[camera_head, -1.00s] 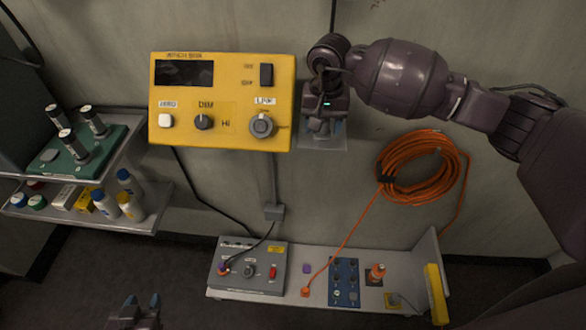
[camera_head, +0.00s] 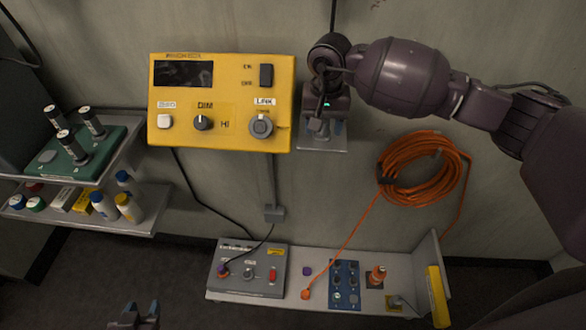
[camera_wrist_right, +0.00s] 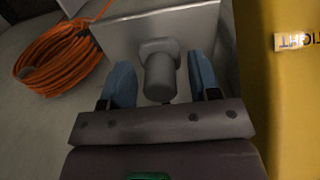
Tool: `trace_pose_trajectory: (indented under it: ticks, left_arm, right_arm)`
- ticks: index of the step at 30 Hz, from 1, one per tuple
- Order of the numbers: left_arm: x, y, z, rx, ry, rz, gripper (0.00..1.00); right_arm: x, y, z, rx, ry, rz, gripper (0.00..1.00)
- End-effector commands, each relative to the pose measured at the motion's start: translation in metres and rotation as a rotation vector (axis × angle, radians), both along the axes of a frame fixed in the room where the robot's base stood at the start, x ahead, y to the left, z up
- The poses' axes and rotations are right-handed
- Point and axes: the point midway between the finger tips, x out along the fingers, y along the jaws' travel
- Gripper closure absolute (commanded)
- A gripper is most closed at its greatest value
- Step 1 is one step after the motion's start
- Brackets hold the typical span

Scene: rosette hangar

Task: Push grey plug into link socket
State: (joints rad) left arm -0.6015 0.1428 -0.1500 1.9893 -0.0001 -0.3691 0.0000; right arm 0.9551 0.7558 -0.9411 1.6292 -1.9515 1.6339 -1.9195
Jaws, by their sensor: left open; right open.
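The grey plug (camera_wrist_right: 160,76) is a short cylinder with a wider collar at its far end, at a light grey bracket plate (camera_wrist_right: 150,25). My right gripper (camera_wrist_right: 162,78) is open, with one blue finger on each side of the plug and gaps visible. In the head view this gripper (camera_head: 326,125) is just right of the yellow box (camera_head: 225,140), over the bracket (camera_head: 322,146). The link socket (camera_head: 261,126) is a round grey fitting at the box's lower right, under the LINK label. My left gripper (camera_head: 141,310) is open and empty at the bottom edge.
An orange cable coil (camera_head: 420,170) hangs on the wall to the right. A low shelf (camera_head: 320,258) holds a grey control box (camera_head: 247,272) and a blue panel (camera_head: 345,282). A side shelf at left holds a green block (camera_head: 75,155) and bottles. Wall below the yellow box is mostly clear.

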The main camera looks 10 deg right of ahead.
Motion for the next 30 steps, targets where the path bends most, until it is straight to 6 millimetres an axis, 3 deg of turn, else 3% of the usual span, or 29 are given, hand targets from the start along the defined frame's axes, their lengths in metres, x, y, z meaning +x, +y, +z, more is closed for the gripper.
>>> trace_pose_trajectory:
  ticks: [30]
  left_arm:
    - [-0.0035, 0.0004, -0.0081, -0.001, 0.008, 0.001, 0.57]
  right_arm:
    - [0.0000, 0.0004, 0.0002, 0.000, 0.000, 0.000, 0.44]
